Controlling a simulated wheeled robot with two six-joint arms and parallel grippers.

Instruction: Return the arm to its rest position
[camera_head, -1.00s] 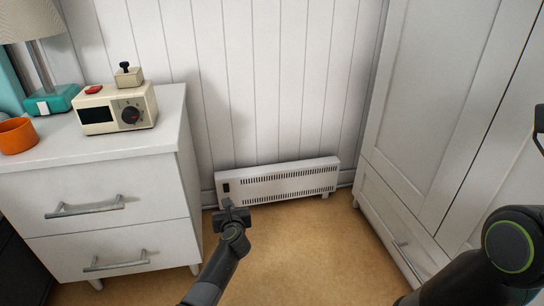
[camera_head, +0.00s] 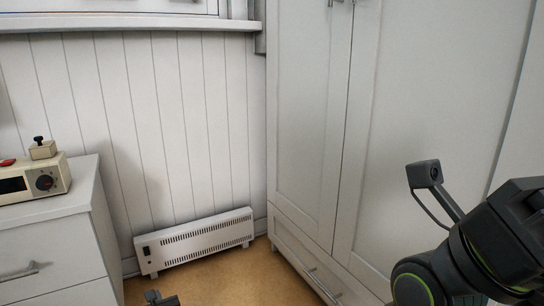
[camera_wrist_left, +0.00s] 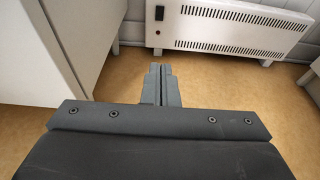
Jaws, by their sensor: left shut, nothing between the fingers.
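My left gripper (camera_head: 158,298) barely shows at the bottom edge of the head view, in front of the white heater. In the left wrist view, its two fingers (camera_wrist_left: 158,72) are together, shut with nothing between them. They point at the bare floor short of the heater and touch nothing. My right arm (camera_head: 470,250) comes in at the lower right of the head view, folded in front of the wardrobe. Its fingers are not in view.
A white heater (camera_head: 195,241) stands on the tan floor (camera_wrist_left: 215,88) against the panelled wall. A white drawer unit (camera_head: 58,250) with a cream device (camera_head: 45,183) on it is at left. A white wardrobe (camera_head: 310,110) is at right. Floor between them is clear.

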